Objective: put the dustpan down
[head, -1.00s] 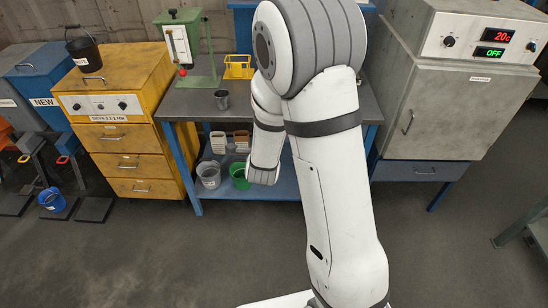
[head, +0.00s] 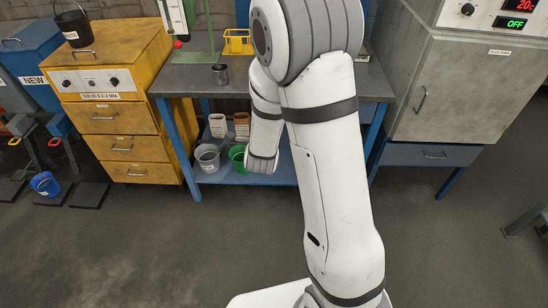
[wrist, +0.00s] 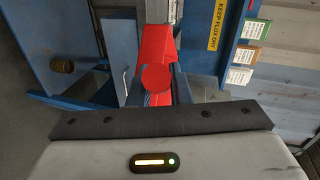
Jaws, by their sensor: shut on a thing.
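The dustpan (wrist: 158,48) shows in the wrist view as a red part with a rounded handle end nearest the camera. My gripper (wrist: 157,90) is shut on this red handle, with its dark fingers on either side. In the head view my arm hides the gripper, and I do not see the dustpan there.
A workbench (head: 295,90) with a blue lower shelf stands ahead. The shelf holds a grey bucket (head: 207,158) and a green bucket (head: 237,157). A yellow cabinet (head: 115,120) stands left, a grey oven (head: 450,100) right. The near floor is clear.

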